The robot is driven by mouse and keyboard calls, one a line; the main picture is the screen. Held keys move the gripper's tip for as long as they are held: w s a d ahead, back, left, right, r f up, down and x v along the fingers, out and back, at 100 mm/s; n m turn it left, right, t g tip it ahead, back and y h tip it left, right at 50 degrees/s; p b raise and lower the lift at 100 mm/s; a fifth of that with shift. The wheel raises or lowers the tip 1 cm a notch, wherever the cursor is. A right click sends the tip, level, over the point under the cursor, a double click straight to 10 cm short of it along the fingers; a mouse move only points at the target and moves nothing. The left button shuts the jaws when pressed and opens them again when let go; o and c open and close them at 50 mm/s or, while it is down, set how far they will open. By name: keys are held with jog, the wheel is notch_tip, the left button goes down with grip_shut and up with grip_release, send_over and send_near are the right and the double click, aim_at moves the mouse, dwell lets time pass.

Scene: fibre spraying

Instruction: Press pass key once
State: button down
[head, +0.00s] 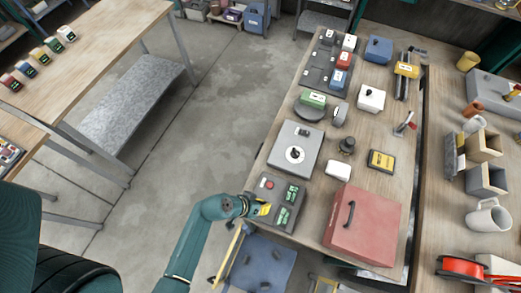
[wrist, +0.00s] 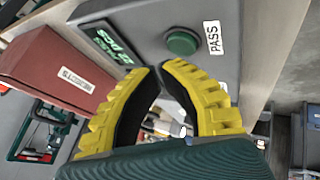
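The pass key is a round green button (wrist: 181,42) on a dark grey control box (wrist: 140,20), beside a white label reading PASS (wrist: 213,37). In the head view the box (head: 273,223) stands at the bench's near left edge. It has a red button (head: 269,184) and green-lit displays (head: 291,193). My gripper (head: 264,209) is over the box's left side and hides the green button there. In the wrist view my gripper's yellow fingers (wrist: 161,72) come together at the tips, empty, just short of the button in the picture. I cannot tell whether they touch the box.
A red case (head: 365,225) with a black handle stands right of the box. A white block (head: 338,170) and a yellow-black meter (head: 381,161) lie farther right. Open floor (head: 200,130) lies left of the bench.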

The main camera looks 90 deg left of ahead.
jog(key=shift+f+b, duration=0.3)
jog(key=shift+f, duration=0.15)
jog(key=shift+f+b, duration=0.3)
jog(key=shift+f, duration=0.15)
dwell(0.4)
jog(key=shift+r+p, duration=0.8)
jog(key=shift+r, duration=0.05)
jog(key=shift+r, duration=0.1)
notch_tip(320, 180, up, 5)
jog(key=p, duration=0.5)
dwell(0.7)
